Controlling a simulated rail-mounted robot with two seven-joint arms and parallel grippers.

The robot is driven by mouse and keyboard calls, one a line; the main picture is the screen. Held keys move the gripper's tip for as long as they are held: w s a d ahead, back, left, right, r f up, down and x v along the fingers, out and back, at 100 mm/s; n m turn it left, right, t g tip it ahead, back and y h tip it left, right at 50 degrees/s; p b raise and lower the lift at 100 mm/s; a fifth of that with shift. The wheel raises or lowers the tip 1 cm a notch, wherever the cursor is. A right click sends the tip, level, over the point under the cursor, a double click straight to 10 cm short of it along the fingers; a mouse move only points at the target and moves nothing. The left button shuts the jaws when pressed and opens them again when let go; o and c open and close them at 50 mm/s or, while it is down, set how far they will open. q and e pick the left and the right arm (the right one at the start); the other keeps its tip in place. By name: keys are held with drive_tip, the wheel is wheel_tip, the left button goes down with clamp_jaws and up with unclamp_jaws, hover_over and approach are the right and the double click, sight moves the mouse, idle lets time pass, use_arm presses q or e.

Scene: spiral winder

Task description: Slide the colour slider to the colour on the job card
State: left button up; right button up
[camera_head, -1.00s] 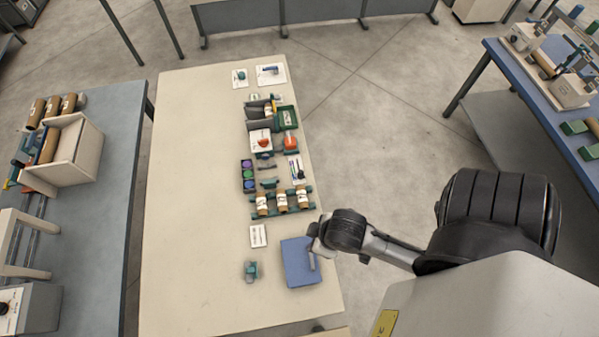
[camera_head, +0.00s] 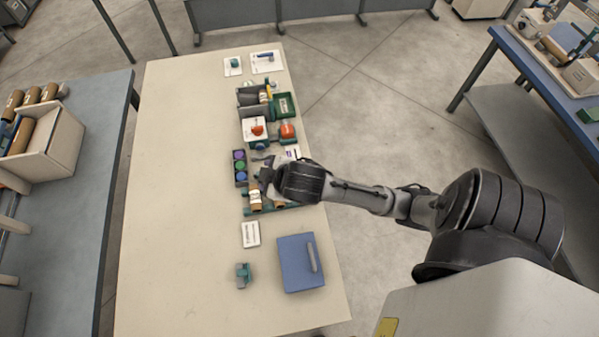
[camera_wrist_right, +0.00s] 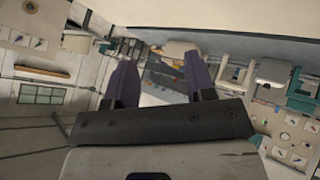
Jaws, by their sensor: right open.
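A dark panel (camera_head: 240,168) with purple, green and blue round spots stands left of my right gripper in the head view. I cannot make out for sure which part is the colour slider. A white card with dark print (camera_head: 250,234) lies nearer on the table and may be the job card; its text is too small to read. My right gripper (camera_head: 266,173) is over the bench just right of the dark panel, and its wrist hides part of the parts there. In the right wrist view its two purple-grey fingers (camera_wrist_right: 160,82) are apart with nothing held between them. My left gripper is not in view.
A blue board with a grey handle (camera_head: 298,265) and a small teal part (camera_head: 243,275) lie nearer. Brown rolls (camera_head: 255,200) sit beside my wrist. Trays, including a green one (camera_head: 284,105), stand farther back. The left side of the cream table (camera_head: 180,200) is clear.

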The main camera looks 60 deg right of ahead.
drive_tip(key=w+d+f+n+h+b, duration=0.1)
drive_tip(key=w+d+f+h+b, duration=0.1)
drive_tip(key=w+d+f+b, duration=0.55)
drive_tip(key=d+f+n+g+b, duration=0.1)
drive_tip(key=d+f+n+g, duration=0.15)
drive_tip(key=d, duration=0.55)
drive_tip(key=d+f+n+g+b, duration=0.1)
drive_tip(key=d+f+g, duration=0.25)
drive_tip(key=d, duration=0.55)
use_arm(q)
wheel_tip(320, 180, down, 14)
drive_tip(key=b, duration=0.1)
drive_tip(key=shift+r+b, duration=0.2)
drive_tip(key=shift+b, duration=0.1)
use_arm(e)
drive_tip(key=s+f+n+y, duration=0.1)
drive_tip(key=f+n, duration=0.2)
drive_tip(key=f, duration=0.3)
drive_tip(key=s+a+f+n+g+y, duration=0.1)
drive_tip(key=f+n, duration=0.2)
drive_tip(key=f, duration=0.2)
drive_tip(key=s+f+n+g+y, duration=0.1)
drive_tip(key=f+n+y, duration=0.1)
drive_tip(key=f, duration=0.4)
drive_tip(key=shift+a+f+n, duration=0.15)
drive_tip(key=shift+f+n, duration=0.2)
drive_tip(key=shift+n, duration=0.5)
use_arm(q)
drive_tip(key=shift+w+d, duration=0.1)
